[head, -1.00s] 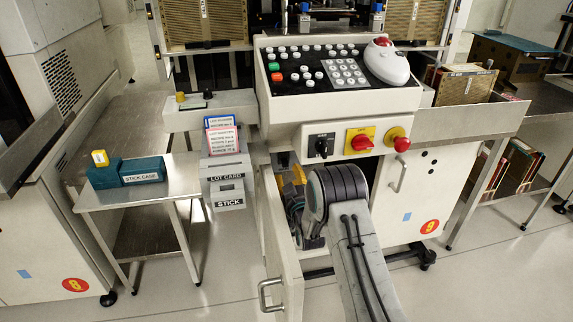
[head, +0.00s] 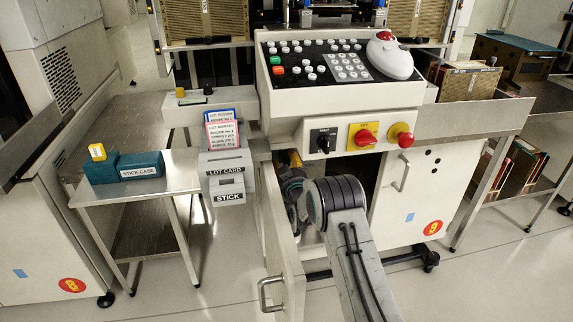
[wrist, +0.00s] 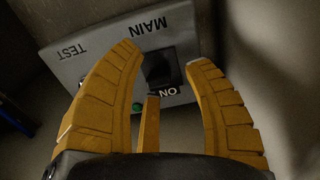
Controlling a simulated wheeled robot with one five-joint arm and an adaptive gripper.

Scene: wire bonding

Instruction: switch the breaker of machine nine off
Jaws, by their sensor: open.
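The breaker panel (wrist: 92,72) is a grey plate inside the cabinet of the machine, seen upside down in the wrist view with MAIN, TEST and ON labels. Its black breaker handle (wrist: 158,68) is beside the ON label (wrist: 168,92), with a small green spot nearby. My gripper (wrist: 164,58) is open, its yellow fingers on either side of the handle; I cannot tell whether they touch it. The round red tag (head: 433,228) on this machine seems to read 9.
The open cabinet door (head: 280,262) stands left of my arm. Above are a black knob (head: 323,141), a red rotary switch (head: 364,137) on yellow and a red button (head: 401,135). A steel side table (head: 150,185) holds a stick case (head: 140,165).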

